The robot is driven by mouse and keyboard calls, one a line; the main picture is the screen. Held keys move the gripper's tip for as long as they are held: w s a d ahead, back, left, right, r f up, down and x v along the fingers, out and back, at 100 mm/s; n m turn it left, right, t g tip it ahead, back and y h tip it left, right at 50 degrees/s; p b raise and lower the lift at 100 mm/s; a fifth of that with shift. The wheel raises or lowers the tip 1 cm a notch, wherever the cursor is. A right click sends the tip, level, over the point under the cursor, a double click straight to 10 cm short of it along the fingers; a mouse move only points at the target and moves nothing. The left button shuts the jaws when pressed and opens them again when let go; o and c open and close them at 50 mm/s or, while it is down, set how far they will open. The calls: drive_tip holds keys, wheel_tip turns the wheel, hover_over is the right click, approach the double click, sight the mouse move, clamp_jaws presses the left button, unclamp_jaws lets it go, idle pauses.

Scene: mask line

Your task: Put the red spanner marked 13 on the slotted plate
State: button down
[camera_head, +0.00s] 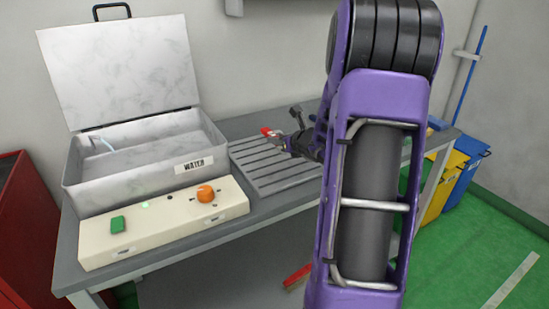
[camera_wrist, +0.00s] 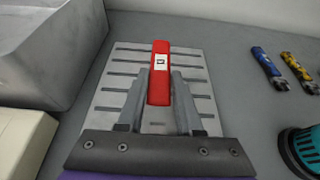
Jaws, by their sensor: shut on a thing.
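The red spanner (camera_wrist: 160,72) has a red handle with a small white label; its mark is too small to read surely. In the wrist view it lies lengthwise between the fingers of my gripper (camera_wrist: 160,80), which is shut on it. The slotted plate (camera_wrist: 112,88) is grey with rows of dark slots and lies behind the spanner in that view. In the head view the plate (camera_head: 262,168) is right of the water box, and the spanner's red end (camera_head: 267,131) shows over its far part. I cannot tell whether the spanner touches the plate. My arm hides the plate's right side.
An open-lidded box marked WATER (camera_head: 85,184) and a cream control panel (camera_head: 160,228) with an orange knob stand left of the plate. Right of it, a blue tool (camera_wrist: 266,66), a yellow tool (camera_wrist: 298,72) and a teal round thing (camera_wrist: 303,150) lie on the grey bench (camera_wrist: 232,85).

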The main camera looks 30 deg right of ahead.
sight(279, 164)
drive_tip(key=shift+f+b, duration=0.55)
drive_tip(key=shift+f, duration=2.6)
drive_tip(key=shift+f, duration=0.1)
drive_tip(key=c, duration=0.6)
unclamp_jaws()
drive_tip(key=shift+s+r, duration=0.3)
drive_tip(key=shift+s, duration=0.05)
drive_tip(key=p+v, duration=0.1)
drive_tip(key=v, duration=1)
drive_tip(key=shift+s, duration=0.15)
